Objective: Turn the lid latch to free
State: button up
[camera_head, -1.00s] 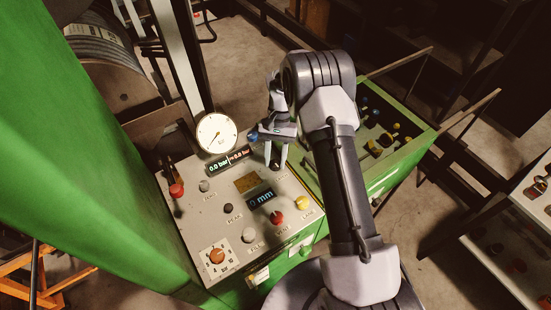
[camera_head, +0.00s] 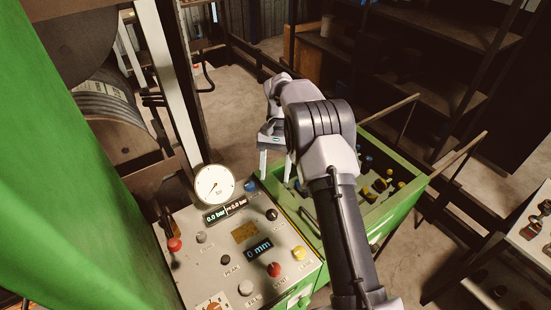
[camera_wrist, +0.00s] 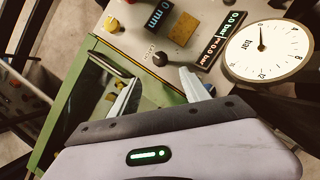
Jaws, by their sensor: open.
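My gripper (camera_head: 276,170) is open and empty, above the far right edge of the grey control panel (camera_head: 200,262). In the wrist view its two fingers (camera_wrist: 160,84) stand apart with nothing between them. A small black knob (camera_head: 271,214) sits on the panel beside the green box; it also shows just beyond the fingertips in the wrist view (camera_wrist: 160,59). The green box (camera_head: 392,212) holds several small coloured parts. A dark bar handle (camera_wrist: 109,57) lies at its near side.
A round gauge (camera_head: 214,185), red-tipped lever (camera_head: 174,244), blue knob (camera_head: 250,186), red knob (camera_head: 274,269) and yellow knob (camera_head: 299,254) crowd the panel. A green machine wall (camera_head: 70,200) stands at left. Thin rods (camera_head: 462,155) reach out beyond the box.

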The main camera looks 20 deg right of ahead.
jog(key=v, duration=0.4)
jog(key=shift+p, duration=0.4)
jog(key=s+a+r+n+t+b, duration=0.1)
jog(key=s+a+r+t+b, duration=0.35)
jog(key=s+r+b, duration=0.65)
jog(key=s+a+f+t+b, duration=0.1)
jog(key=s+f+t+b, duration=0.1)
jog(key=s, duration=0.8)
jog(key=s+a+f+t+b, duration=0.1)
jog(key=s+f+t+b, duration=0.2)
jog(key=s+f, duration=0.4)
jog(key=s+b, duration=0.1)
jog(key=s, duration=0.2)
jog(key=shift+s+a, duration=0.3)
jog(key=shift+s, duration=0.05)
